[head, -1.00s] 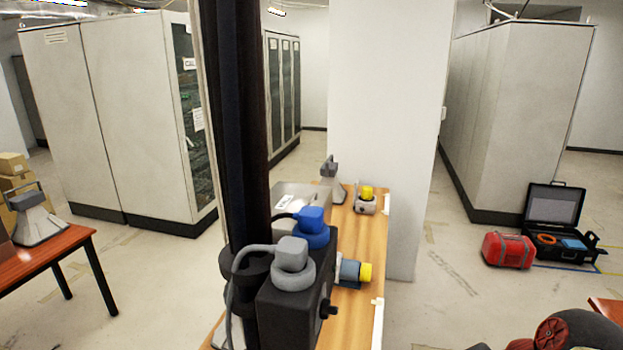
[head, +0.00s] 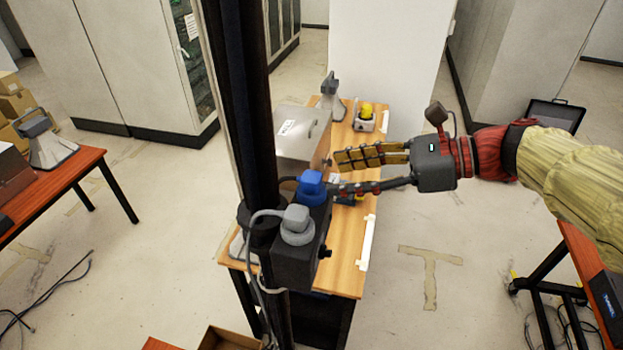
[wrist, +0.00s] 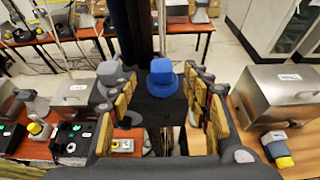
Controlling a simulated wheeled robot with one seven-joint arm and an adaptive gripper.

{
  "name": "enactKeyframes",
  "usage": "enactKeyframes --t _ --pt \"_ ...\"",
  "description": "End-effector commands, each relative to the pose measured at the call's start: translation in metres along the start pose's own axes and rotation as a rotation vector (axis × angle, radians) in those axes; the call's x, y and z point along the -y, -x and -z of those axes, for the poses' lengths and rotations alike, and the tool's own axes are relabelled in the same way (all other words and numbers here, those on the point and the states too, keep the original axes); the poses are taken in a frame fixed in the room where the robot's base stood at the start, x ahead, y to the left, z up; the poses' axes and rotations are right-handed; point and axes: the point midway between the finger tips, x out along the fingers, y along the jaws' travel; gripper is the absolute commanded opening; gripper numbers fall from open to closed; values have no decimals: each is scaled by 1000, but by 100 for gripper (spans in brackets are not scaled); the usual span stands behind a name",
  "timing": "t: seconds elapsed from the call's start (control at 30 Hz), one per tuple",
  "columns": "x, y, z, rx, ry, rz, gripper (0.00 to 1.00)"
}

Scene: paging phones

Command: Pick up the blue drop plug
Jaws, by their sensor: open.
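The blue drop plug (head: 311,187) sits upright in the top of a dark box (head: 297,262) beside the black column, behind a grey plug (head: 296,225). In the wrist view the blue plug (wrist: 162,78) stands centred ahead between the fingers, and the grey plug (wrist: 112,75) is to its left. My gripper (head: 347,172) comes in from the right in the head view, with its fingers spread and pointing at the blue plug. It is open and empty. I cannot tell whether a fingertip touches the plug.
A wooden table (head: 346,268) stands under and behind the box. It carries a metal case (head: 298,138), a grey horn-shaped device (head: 331,98) and a yellow-topped unit (head: 366,115). The black column (head: 241,130) rises close to the plugs. Open floor lies to the right.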

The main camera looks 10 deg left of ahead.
Motion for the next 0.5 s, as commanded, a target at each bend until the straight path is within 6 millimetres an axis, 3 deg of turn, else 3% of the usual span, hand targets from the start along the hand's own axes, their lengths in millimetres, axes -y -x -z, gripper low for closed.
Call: enactKeyframes --t 0.3,0.5 --pt "2 -41 -3 -1 2 -3 48" --pt "2 -54 -1 -2 3 -1 48"
